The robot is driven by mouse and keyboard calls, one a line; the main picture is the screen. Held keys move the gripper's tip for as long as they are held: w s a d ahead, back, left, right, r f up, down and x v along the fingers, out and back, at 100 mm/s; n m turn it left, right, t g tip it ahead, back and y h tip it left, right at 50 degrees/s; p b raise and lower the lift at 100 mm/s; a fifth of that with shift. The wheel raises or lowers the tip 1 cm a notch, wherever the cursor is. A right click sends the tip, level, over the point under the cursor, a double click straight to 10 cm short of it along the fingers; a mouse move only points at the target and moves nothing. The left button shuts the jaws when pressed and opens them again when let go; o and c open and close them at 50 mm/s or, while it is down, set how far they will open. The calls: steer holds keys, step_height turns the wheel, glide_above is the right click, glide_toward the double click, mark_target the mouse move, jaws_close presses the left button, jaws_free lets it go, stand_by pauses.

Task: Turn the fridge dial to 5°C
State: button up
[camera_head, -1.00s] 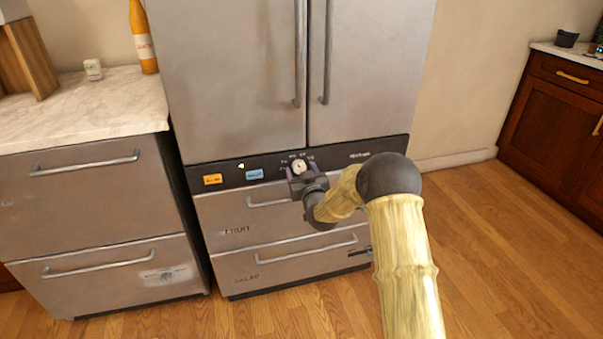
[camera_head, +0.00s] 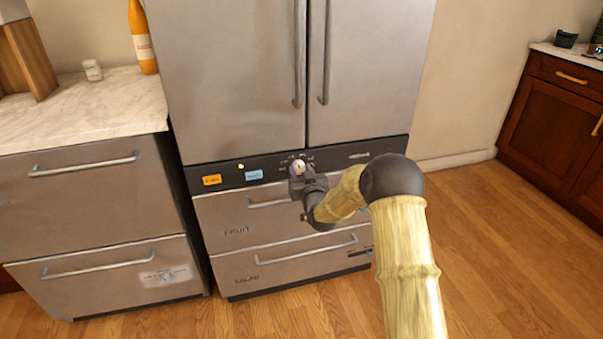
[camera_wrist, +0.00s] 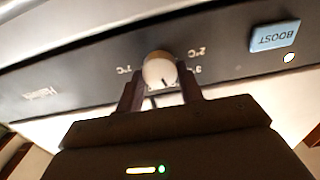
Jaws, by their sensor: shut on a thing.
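The dial (camera_head: 299,166) is a small pale round knob on the fridge's (camera_head: 234,80) black control strip. In the wrist view the dial (camera_wrist: 159,69) sits between the two dark fingers of my gripper (camera_wrist: 160,85), which is shut on it. A dark mark on the knob points toward the bottom of that upside-down view. A "7°C" label shows to the left of the knob, and "2°C" and a partly covered "3" to its right. No 5°C label can be read; the fingers and knob hide part of the scale.
An orange button (camera_head: 212,180) and a blue BOOST button (camera_head: 254,175) sit left of the dial on the strip in the head view. Drawer handles (camera_head: 306,249) stick out below. A counter (camera_head: 80,110) with a bottle (camera_head: 142,38) stands at left. Open wooden floor lies at right.

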steer(key=m, duration=0.6)
steer(key=shift+d+f+m+b, duration=0.1)
steer(key=shift+m+b, duration=0.2)
steer(key=shift+b, duration=0.05)
stand_by(0.4)
steer(key=o, duration=1)
steer(key=shift+s, duration=0.1)
steer(key=p+v, duration=0.2)
steer(key=v, duration=1.5)
steer(key=shift+s, duration=0.1)
